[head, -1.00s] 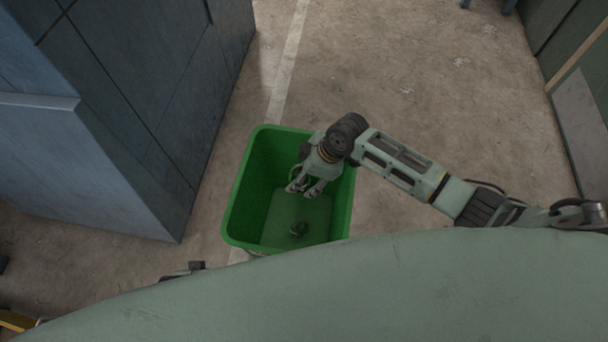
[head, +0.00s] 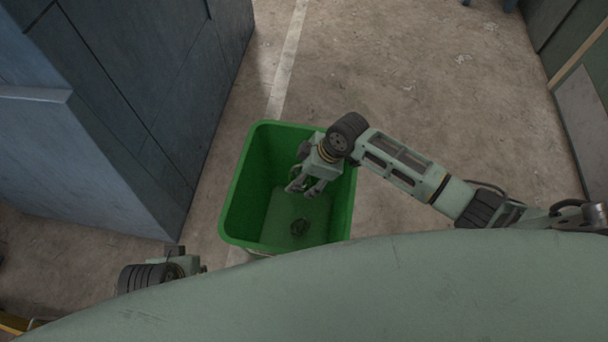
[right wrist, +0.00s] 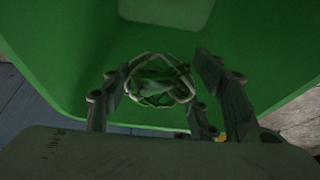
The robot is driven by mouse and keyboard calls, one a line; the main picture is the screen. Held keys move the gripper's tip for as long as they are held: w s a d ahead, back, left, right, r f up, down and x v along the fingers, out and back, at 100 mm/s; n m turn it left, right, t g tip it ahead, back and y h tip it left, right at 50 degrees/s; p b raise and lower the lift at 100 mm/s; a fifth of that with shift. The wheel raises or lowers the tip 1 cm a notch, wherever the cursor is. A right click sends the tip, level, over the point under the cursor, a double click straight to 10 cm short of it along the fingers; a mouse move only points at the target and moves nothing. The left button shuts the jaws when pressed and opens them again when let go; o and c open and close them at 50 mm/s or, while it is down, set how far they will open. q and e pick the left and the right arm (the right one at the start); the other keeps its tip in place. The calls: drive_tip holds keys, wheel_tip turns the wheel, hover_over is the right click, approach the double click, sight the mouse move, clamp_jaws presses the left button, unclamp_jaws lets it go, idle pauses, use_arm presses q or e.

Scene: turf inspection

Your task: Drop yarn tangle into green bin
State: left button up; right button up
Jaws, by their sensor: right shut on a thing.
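The green bin (head: 236,215) stands open on the floor, below the centre of the head view. My right gripper (head: 304,187) reaches down inside the bin's opening, fingers pointing to its bottom. In the right wrist view, its fingers (right wrist: 165,95) are shut on a yarn tangle (right wrist: 158,80), a round ball of pale and green loops. The green bin wall (right wrist: 85,50) surrounds it there. My left gripper (head: 188,264) shows only in part at the lower left of the head view; its fingertips cannot be made out.
A large grey-blue cabinet (head: 110,110) stands left of the bin. Bare concrete floor (head: 430,70) lies open behind and to the right. A panel wall stands far right.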

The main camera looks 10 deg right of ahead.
drive_tip(key=o, duration=1.1)
drive_tip(key=shift+r, duration=0.1)
drive_tip(key=v, duration=1.1)
drive_tip(key=shift+d+r, duration=0.15)
drive_tip(key=shift+r, duration=0.25)
